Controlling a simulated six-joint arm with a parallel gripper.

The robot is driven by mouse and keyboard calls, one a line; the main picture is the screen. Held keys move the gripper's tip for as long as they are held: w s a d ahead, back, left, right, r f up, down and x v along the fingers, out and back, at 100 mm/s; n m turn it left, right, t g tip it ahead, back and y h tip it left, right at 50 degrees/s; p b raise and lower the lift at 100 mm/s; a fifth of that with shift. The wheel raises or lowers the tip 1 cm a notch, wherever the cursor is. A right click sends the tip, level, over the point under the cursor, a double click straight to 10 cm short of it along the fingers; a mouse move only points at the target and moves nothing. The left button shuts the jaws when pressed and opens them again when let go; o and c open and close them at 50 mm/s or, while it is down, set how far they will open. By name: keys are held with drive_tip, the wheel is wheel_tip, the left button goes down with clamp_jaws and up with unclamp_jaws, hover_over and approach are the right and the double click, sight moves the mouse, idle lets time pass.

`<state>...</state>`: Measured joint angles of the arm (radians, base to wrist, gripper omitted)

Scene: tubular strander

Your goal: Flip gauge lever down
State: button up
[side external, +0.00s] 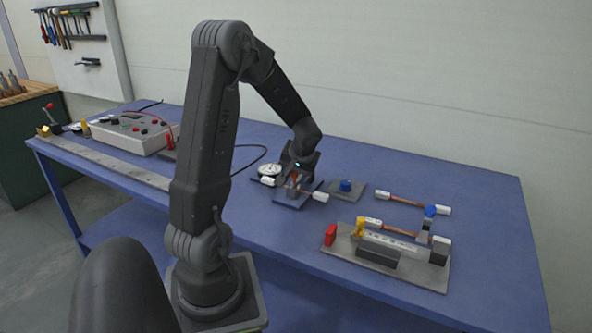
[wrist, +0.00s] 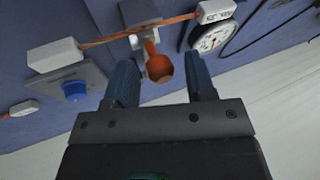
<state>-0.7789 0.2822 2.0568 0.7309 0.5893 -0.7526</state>
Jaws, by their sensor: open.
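The gauge lever (wrist: 159,68) is an orange arm with a round knob, rising from a grey clamp block beside the dial gauge. Its knob points toward the wrist camera. The white-faced dial gauge (wrist: 212,36) also shows in the side view (side external: 269,170). My gripper (wrist: 161,62) is open, with one finger on each side of the knob and visible gaps between. In the side view my gripper (side external: 297,180) hangs low over the gauge's base plate (side external: 292,203) and hides most of the lever. A copper-coloured wire sample with white end blocks (wrist: 55,54) crosses the clamp.
A grey plate with a blue knob (side external: 346,187) stands just right of the gauge. A fixture with red and yellow parts (side external: 390,255) is at the front right, with another wire sample (side external: 405,203) behind it. A control box (side external: 128,132) is at the left.

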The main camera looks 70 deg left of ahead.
drive_tip(key=v, duration=1.3)
drive_tip(key=shift+d+r, duration=0.2)
drive_tip(key=shift+r, duration=0.1)
drive_tip(key=s+d+r+m+t+h, duration=0.1)
drive_tip(key=s+d+m+t+h, duration=0.1)
drive_tip(key=d, duration=0.7)
drive_tip(key=s+d+r+m+t+h, duration=0.1)
drive_tip(key=s+d+m+t+h, duration=0.1)
drive_tip(key=d+m, duration=0.3)
drive_tip(key=s+d+m+t+h, duration=0.1)
drive_tip(key=d+m, duration=0.3)
drive_tip(key=d, duration=1)
drive_tip(key=shift+s+r+t+h, duration=0.4)
drive_tip(key=shift+s+t, duration=0.2)
drive_tip(key=shift+s, duration=0.25)
